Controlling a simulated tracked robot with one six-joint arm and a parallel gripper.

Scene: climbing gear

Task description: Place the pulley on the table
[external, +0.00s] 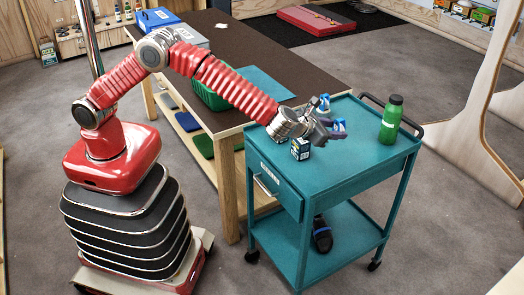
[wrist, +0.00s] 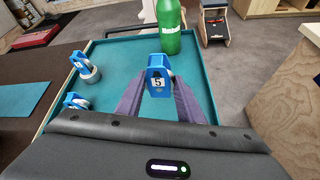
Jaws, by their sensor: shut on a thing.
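A blue pulley (wrist: 157,78) marked "5" is held between the fingers of my gripper (wrist: 160,95) in the wrist view. In the external view my gripper (external: 326,130) is over the teal cart (external: 345,165), with the blue pulley (external: 339,127) at its tip. Two more blue pulleys, one farther (wrist: 77,62) and one nearer (wrist: 72,102), are on the cart's left side in the wrist view. The brown-topped table (external: 235,48) stands beside the cart, behind my arm in the external view. It also shows at the left of the wrist view (wrist: 30,140).
A green bottle (external: 391,118) stands at the cart's far end. The table carries a teal mat (external: 262,82), a green basket (external: 212,97) and blue boxes (external: 155,18). Its dark top has bare room.

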